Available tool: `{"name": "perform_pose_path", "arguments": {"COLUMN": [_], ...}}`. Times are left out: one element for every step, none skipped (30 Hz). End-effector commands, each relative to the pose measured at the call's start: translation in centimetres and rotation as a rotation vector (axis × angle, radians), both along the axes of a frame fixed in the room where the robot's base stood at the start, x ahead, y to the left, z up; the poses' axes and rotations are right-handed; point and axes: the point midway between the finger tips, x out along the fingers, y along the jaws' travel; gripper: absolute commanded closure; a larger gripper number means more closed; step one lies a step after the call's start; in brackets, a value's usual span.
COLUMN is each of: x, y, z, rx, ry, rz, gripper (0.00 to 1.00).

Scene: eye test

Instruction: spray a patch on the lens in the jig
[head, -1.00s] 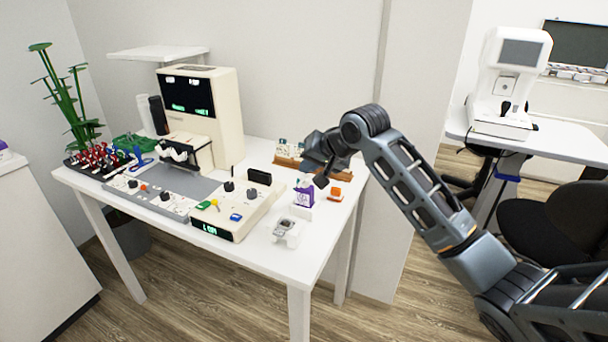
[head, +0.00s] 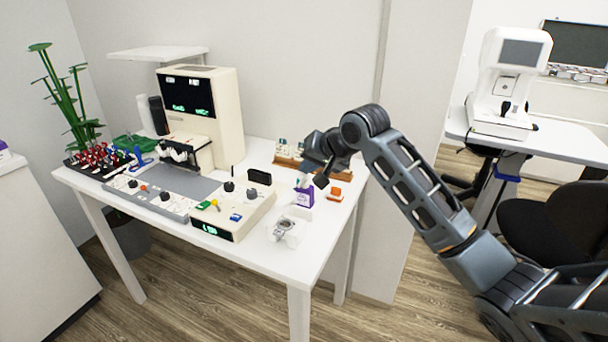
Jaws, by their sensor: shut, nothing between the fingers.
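The jig (head: 277,236) appears to be the small white block near the front right of the table, with a small round grey piece (head: 284,225) on it that may be the lens. Any patch on it is too small to make out. My gripper (head: 314,176) is shut and empty above the table's right side, behind the jig and apart from it. A small purple container (head: 304,197) stands just below my gripper, with something pale showing at its top. I cannot tell which thing is the sprayer.
An orange item (head: 335,194) lies right of the purple container. A wooden rack (head: 287,162) with small bottles stands behind. A cream control box (head: 226,222) is left of the jig, and a tall cream machine (head: 229,120) stands at the back. The table's front right corner is clear.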

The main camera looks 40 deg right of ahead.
Motion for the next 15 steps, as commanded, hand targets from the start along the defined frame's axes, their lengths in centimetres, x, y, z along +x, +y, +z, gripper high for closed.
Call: {"name": "perform_pose_path", "arguments": {"x": [-0.01, 0.00, -0.01, 0.00, -0.01, 0.00, -0.01, -0.01, -0.01, -0.01, -0.01, -0.01, -0.01, -0.02, -0.02], "y": [0.01, 0.01, 0.01, 0.01, 0.01, 0.01, 0.01, 0.02, 0.03, 0.03, 0.04, 0.04, 0.04, 0.04, 0.05], "z": [-0.06, -0.06, -0.06, -0.06, -0.06, -0.06, -0.07, -0.08, -0.13, -0.19, -0.26, -0.39, -0.49, -0.60, -0.74], "rx": [0.000, 0.000, 0.000, 0.000, 0.000, 0.000, 0.000, 0.000, 0.001, 0.001, 0.002, 0.003, 0.002, 0.003, 0.002], "ry": [0.001, 0.001, 0.001, 0.001, 0.001, 0.001, 0.001, 0.001, 0.001, 0.002, 0.001, 0.001, 0.002, 0.002, 0.002], "rz": [0.000, 0.000, 0.000, 0.000, 0.000, 0.000, 0.000, 0.000, -0.001, 0.000, 0.000, 0.000, -0.001, -0.002, -0.001], "gripper": [1.00, 1.00, 1.00, 1.00, 1.00, 1.00, 1.00, 1.00, 1.00, 1.00, 1.00, 1.00, 1.00, 1.00, 1.00]}}
